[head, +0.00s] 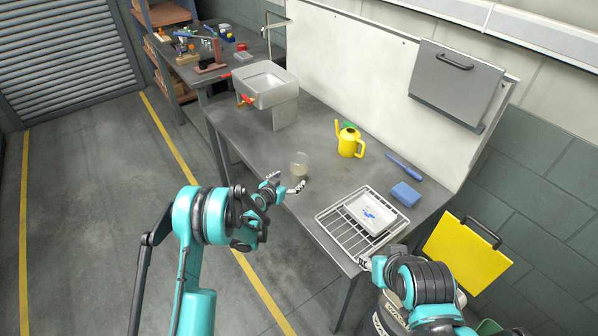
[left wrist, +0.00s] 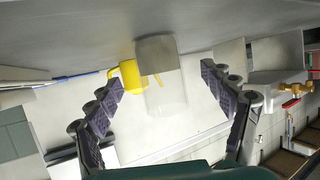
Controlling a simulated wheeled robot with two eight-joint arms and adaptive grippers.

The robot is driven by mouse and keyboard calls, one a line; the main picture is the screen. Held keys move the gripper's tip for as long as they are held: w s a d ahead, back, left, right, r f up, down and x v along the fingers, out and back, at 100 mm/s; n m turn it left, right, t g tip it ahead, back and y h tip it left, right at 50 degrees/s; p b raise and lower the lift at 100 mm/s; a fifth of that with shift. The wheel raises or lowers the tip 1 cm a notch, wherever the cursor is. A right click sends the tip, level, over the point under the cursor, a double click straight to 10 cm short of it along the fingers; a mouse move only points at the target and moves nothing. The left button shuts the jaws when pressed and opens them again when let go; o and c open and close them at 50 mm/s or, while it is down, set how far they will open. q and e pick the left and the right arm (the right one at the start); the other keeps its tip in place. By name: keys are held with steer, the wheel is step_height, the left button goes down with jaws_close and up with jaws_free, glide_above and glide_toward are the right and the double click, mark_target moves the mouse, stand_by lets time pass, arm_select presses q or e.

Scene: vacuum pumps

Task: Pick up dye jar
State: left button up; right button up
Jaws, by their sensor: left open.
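The dye jar (head: 299,163) is a clear jar with murky contents, standing upright near the front edge of the grey table. In the left wrist view the jar (left wrist: 160,68) appears inverted, between the two spread fingers. My left gripper (head: 289,181) is open and empty, just in front of the jar. Its dark padded fingers (left wrist: 162,76) show in the left wrist view, with space on both sides of the jar. My right gripper (head: 365,262) is near the table's front right edge, partly hidden by its own arm; its jaw state is unclear.
A yellow watering can (head: 349,143) stands behind the jar. A wire rack (head: 334,222) with a white tray (head: 360,226) is to the right, near a blue sponge (head: 406,194) and a blue tool (head: 403,166). A sink (head: 265,84) is at the left. The table around the jar is clear.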

mark_target(299, 173)
arm_select(q)
steer(key=shift+w+d+f, duration=0.2)
steer(key=shift+w+f, duration=0.1)
steer(key=shift+f, duration=0.05)
steer(key=x, duration=0.2)
steer(key=b+x, duration=0.1)
steer(key=x, duration=0.4)
steer(key=shift+w+d+r+b, duration=0.1)
steer(key=shift+d+r+b, duration=0.1)
steer(key=shift+r+b, duration=0.2)
steer(key=c, duration=1.5)
